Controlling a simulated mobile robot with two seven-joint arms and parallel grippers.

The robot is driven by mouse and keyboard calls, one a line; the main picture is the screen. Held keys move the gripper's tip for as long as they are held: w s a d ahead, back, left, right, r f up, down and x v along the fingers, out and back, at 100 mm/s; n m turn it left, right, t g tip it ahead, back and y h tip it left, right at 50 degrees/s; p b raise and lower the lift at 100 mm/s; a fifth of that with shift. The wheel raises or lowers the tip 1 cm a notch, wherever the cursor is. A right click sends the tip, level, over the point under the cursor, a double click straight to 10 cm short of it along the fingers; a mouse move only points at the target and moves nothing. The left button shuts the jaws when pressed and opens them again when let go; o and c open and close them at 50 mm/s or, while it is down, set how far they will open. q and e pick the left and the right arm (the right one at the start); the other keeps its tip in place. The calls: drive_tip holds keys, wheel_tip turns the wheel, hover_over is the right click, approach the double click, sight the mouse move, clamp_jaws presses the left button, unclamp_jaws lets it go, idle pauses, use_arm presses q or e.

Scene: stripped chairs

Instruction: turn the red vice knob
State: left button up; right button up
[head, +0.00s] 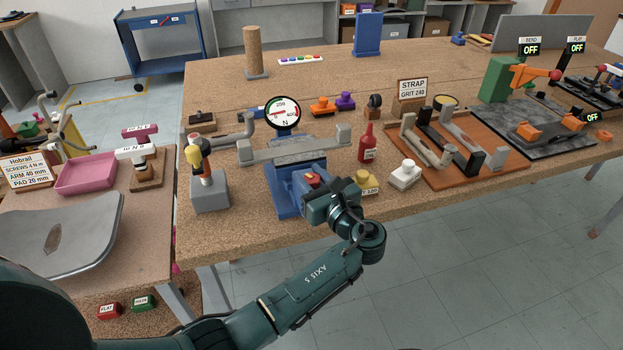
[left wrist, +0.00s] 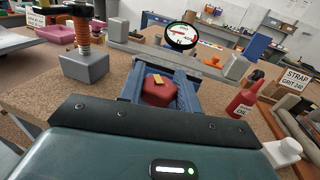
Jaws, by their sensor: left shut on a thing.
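The red vice knob (head: 313,179) is on the near end of the blue vice (head: 287,192). It also shows in the left wrist view (left wrist: 160,92), with a small yellow mark on top. My left gripper (head: 315,184) is at the knob and is shut on it, with its hand on the near side at the table's front edge. The vice's grey jaw bar (head: 290,148) and a round dial gauge (head: 283,112) marked N stand behind. The gripper hides part of the knob in the head view. My right gripper is not in view.
A red oil bottle (head: 367,143), a yellow block (head: 367,182) and a white button block (head: 405,175) stand to the right. A grey block with an orange spring post (head: 209,188) stands to the left. The floor in front is clear.

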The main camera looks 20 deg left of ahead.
use_arm(q)
drive_tip(key=shift+d+f+n+g+y, duration=0.1)
drive_tip(key=shift+n+g+y, duration=0.4)
drive_tip(key=shift+n+g, duration=0.1)
drive_tip(key=shift+n+g+y+b, duration=0.7)
drive_tip(key=shift+n+g+b, duration=0.25)
drive_tip(key=shift+g, duration=0.25)
drive_tip(key=shift+n+g+y+b, duration=0.6)
drive_tip(key=shift+n+g+b, duration=0.15)
drive_tip(key=shift+g, duration=0.35)
drive_tip(key=n+g+b, duration=0.1)
drive_tip(key=g+b, duration=0.1)
drive_tip(key=shift+n+g+y, duration=0.3)
drive_tip(key=shift+n+g, duration=0.1)
drive_tip(key=shift+s+n+g+b, duration=0.1)
drive_tip(key=shift+n+g+b, duration=0.55)
drive_tip(key=shift+g, duration=0.25)
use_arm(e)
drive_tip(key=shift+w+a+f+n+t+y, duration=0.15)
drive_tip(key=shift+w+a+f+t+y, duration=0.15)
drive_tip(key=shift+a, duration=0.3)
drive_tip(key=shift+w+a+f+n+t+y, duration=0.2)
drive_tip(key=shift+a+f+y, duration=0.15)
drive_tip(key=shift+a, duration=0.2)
use_arm(q)
drive_tip(key=shift+a, duration=0.2)
drive_tip(key=o, duration=1)
